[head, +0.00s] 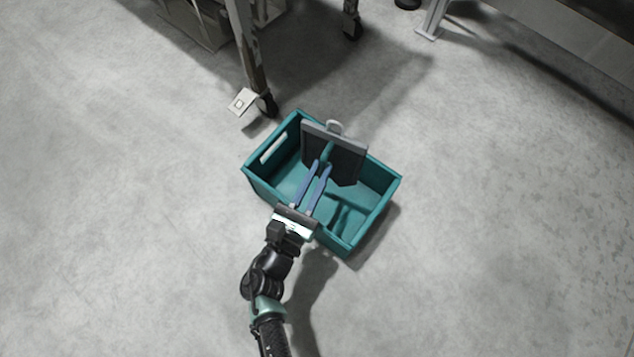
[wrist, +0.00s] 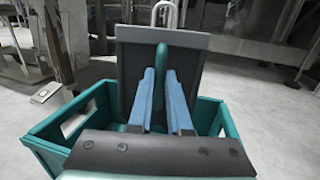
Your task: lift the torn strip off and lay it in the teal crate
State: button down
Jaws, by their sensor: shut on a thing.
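The teal crate (head: 375,222) stands on the floor; its rim and a handle slot also show in the wrist view (wrist: 45,150). My gripper (head: 324,165), with two blue fingers, reaches over the crate and is shut on the upright teal grip of a flat dark grey panel (head: 348,160). In the wrist view the panel (wrist: 132,70) stands nearly upright ahead of the fingers, with a pale wire loop at its top. It is over or partly inside the crate; I cannot tell whether its lower edge touches the bottom. No separate torn strip can be made out.
A wheeled metal frame leg (head: 252,60) stands just behind the crate, with a small pale plate (head: 242,102) beside its castor. More metal machine legs (head: 432,20) are at the back. The floor left and right of the crate is clear.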

jog(key=c, duration=0.8)
grip_release()
jog(key=p+v, duration=0.5)
jog(key=v, duration=0.8)
